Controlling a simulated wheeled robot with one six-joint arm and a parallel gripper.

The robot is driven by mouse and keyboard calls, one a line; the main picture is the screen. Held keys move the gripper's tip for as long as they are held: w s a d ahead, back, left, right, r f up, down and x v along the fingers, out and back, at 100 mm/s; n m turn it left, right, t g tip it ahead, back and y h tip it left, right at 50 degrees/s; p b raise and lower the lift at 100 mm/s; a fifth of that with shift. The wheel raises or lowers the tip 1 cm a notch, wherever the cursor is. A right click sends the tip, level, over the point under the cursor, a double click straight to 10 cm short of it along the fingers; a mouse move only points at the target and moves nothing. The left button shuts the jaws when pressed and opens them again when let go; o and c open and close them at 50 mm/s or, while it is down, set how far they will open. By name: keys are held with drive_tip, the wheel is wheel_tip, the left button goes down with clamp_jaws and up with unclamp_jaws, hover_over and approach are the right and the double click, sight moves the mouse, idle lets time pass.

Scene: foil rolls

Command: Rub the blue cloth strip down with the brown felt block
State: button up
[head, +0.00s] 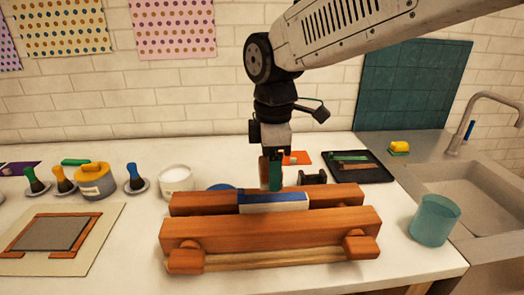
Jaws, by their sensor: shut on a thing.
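The blue cloth strip (262,196) lies along the top of a pale block (275,207), set between the two wooden beams of a clamp-like frame (270,232). My gripper (272,182) points straight down just above and behind the strip, near its middle. It is shut on the brown felt block (264,172), which shows at the left of a dark green finger. The finger hides part of the block. I cannot tell whether the block's lower end touches the strip.
A white pot (175,180) and a blue dish (221,188) stand behind the frame at left. A black tray (362,166) is at back right. A teal cup (434,220) stands by the sink (490,190). A framed screen (55,233) lies at left.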

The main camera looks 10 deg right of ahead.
drive_tip(key=shift+r, duration=1.75)
